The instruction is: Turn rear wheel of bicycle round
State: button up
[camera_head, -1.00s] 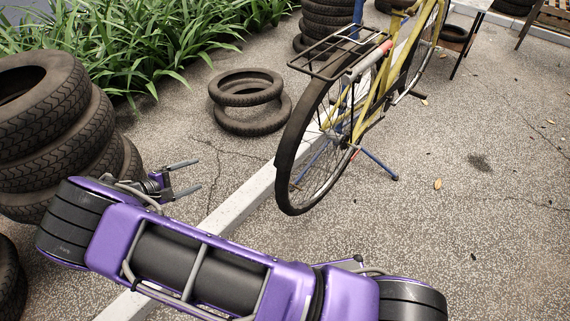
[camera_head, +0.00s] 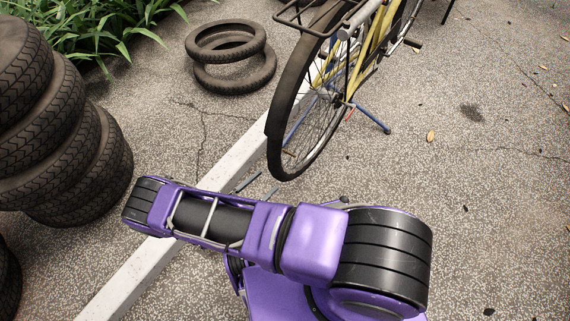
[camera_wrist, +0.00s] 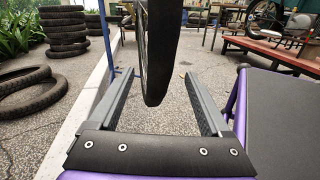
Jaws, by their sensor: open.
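The yellow bicycle (camera_head: 375,38) stands propped on a blue stand (camera_head: 371,117), with a black rack over its rear wheel. The rear wheel (camera_head: 275,128) faces my arm in the head view, its lower edge appearing clear of the ground. In the wrist view the rear tyre (camera_wrist: 158,55) hangs upright just beyond and above my gripper, between the lines of its two fingers. My gripper (camera_wrist: 158,88) is open and empty, its fingers spread on either side of the tyre's line.
Stacked tyres (camera_head: 60,140) stand at the left. Two loose tyres (camera_head: 230,55) lie on the ground behind the wheel. A pale kerb strip (camera_head: 150,275) runs diagonally under the arm. In the wrist view a red bench (camera_wrist: 270,50) stands at the right. Paving right of the bicycle is mostly clear.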

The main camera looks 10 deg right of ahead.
aim_at(285, 165)
jog(key=x, duration=1)
jog(key=shift+w, duration=0.1)
grip_shut()
